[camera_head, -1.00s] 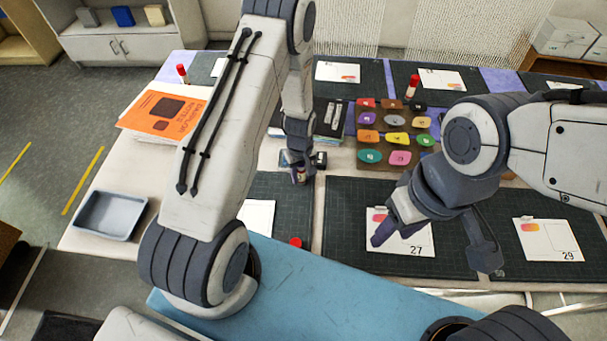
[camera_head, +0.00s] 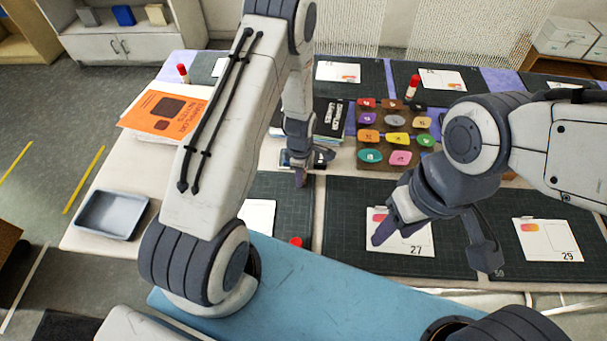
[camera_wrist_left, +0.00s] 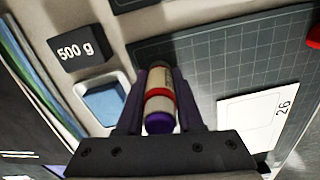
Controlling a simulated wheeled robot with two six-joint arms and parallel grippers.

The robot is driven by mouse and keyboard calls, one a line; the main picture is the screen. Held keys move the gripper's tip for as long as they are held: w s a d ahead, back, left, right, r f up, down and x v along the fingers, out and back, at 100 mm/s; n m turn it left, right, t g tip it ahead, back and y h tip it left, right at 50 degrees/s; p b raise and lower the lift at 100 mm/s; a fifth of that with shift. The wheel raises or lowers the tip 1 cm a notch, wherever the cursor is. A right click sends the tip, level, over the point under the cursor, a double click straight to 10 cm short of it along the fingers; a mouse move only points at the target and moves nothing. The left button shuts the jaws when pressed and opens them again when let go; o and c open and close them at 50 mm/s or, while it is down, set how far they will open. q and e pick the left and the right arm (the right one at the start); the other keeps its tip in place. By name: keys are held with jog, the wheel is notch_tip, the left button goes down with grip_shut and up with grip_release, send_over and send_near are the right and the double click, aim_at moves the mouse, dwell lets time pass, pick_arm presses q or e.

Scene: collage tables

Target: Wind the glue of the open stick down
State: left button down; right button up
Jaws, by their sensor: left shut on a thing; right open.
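My left gripper (camera_head: 300,178) is shut and points down over the left part of the table, behind the left mat. In the left wrist view its two fingers (camera_wrist_left: 159,105) grip a glue stick (camera_wrist_left: 160,80) with a cream body, a red band and a purple end toward the camera. I cannot tell whether that purple end is the glue. The stick is hidden in the head view. A red cap (camera_head: 295,242) lies on the left mat, apart from the gripper. My right gripper (camera_head: 435,246) is open and empty above the card marked 27 (camera_head: 412,245).
A black 500 g block (camera_wrist_left: 82,47) and a small tray with a blue pad (camera_wrist_left: 104,103) are near the left gripper. A card marked 26 (camera_wrist_left: 258,118) lies on the mat. Books (camera_head: 165,112), a grey tray (camera_head: 110,215) and colored pads (camera_head: 397,138) stand around.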

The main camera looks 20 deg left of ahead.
pick_arm(q)
jog(key=n, duration=0.6)
jog(key=shift+n, duration=0.3)
jog(key=n, duration=0.5)
dwell(0.8)
jog(key=shift+c, duration=2.3)
grip_release()
jog(key=o, duration=0.5)
jog(key=shift+c, duration=0.2)
jog(key=shift+s+r, duration=0.1)
